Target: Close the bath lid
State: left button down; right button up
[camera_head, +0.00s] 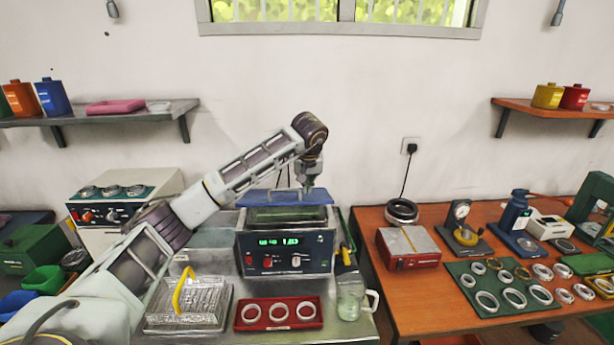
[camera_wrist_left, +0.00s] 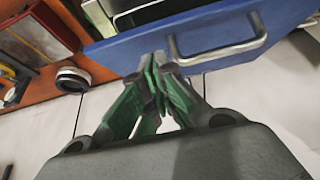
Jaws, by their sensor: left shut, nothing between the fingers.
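The bath (camera_head: 286,256) is a dark box with a lit green display, standing on the grey bench. Its blue lid (camera_head: 268,197) is raised at the back, and the dark green opening shows in front of it. In the left wrist view the lid (camera_wrist_left: 215,28) shows its metal handle (camera_wrist_left: 222,50). My left gripper (camera_head: 309,184) is at the right part of the lid's upper edge. In the left wrist view its green fingers (camera_wrist_left: 158,68) are shut and empty, close to the lid's edge; I cannot tell if they touch it. My right gripper is not in view.
A wire basket with a yellow handle (camera_head: 186,308), a red tray of rings (camera_head: 278,314) and a glass jug (camera_head: 351,297) stand before the bath. The orange table (camera_head: 420,312) at right carries instruments and rings. The wall is behind.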

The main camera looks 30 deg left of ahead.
pick_arm(q)
jog(key=shift+s+d+f, duration=0.1)
jog(key=shift+s+f, duration=0.1)
jog(key=shift+f, duration=0.35)
jog(key=shift+s+d+f, duration=0.1)
jog(key=shift+s+f, duration=0.05)
jog(key=shift+f, duration=0.35)
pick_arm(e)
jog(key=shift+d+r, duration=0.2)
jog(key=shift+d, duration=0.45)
pick_arm(q)
jog(key=shift+a+f, duration=0.1)
